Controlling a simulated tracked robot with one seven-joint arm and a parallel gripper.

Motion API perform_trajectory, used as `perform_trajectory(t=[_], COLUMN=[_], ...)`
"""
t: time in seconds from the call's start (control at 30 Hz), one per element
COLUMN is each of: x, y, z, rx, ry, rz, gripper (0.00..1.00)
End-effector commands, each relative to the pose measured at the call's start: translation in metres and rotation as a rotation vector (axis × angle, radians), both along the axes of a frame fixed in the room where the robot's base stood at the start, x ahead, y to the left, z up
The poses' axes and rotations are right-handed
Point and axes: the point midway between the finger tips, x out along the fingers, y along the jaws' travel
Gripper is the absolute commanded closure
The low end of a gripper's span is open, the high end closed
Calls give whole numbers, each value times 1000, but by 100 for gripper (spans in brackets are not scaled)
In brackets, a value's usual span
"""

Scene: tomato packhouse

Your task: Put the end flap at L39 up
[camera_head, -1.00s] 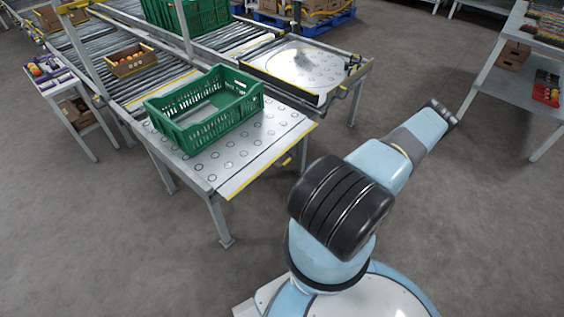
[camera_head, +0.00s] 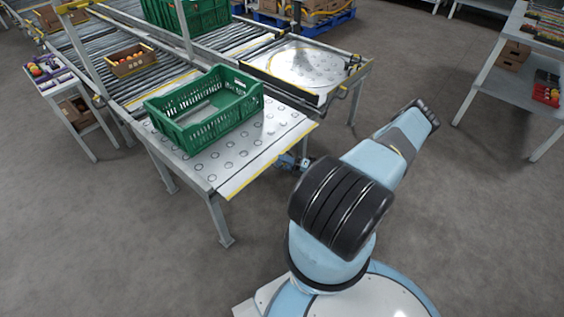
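The grey end flap (camera_head: 262,166) with a yellow front edge is at the near end of the ball-transfer table (camera_head: 205,172). It looks down, a flat strip running on from the tabletop beyond a dark seam. No L39 label is readable. My arm bends behind its big black joint, and its blue and dark end part (camera_head: 293,161) shows just beyond the flap's yellow edge, low beside it. My gripper's fingers are too small and hidden to tell whether they are open or touch the flap.
An empty green crate (camera_head: 247,103) sits on the table behind the flap. To the right is a second table with a round plate (camera_head: 305,66). A shelf (camera_head: 515,88) stands at far right. The floor around the table's front is clear.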

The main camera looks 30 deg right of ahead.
Motion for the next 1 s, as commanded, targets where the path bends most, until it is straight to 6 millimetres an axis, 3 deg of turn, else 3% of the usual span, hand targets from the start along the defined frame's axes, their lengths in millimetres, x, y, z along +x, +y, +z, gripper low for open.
perform_trajectory(t=[0.43,0.8,1.0], x=[6,6,6], y=[6,6,6], z=[2,2,3], rx=[1,1,2], ry=[0,-1,-2], rz=[0,0,1], gripper=[64,99,100])
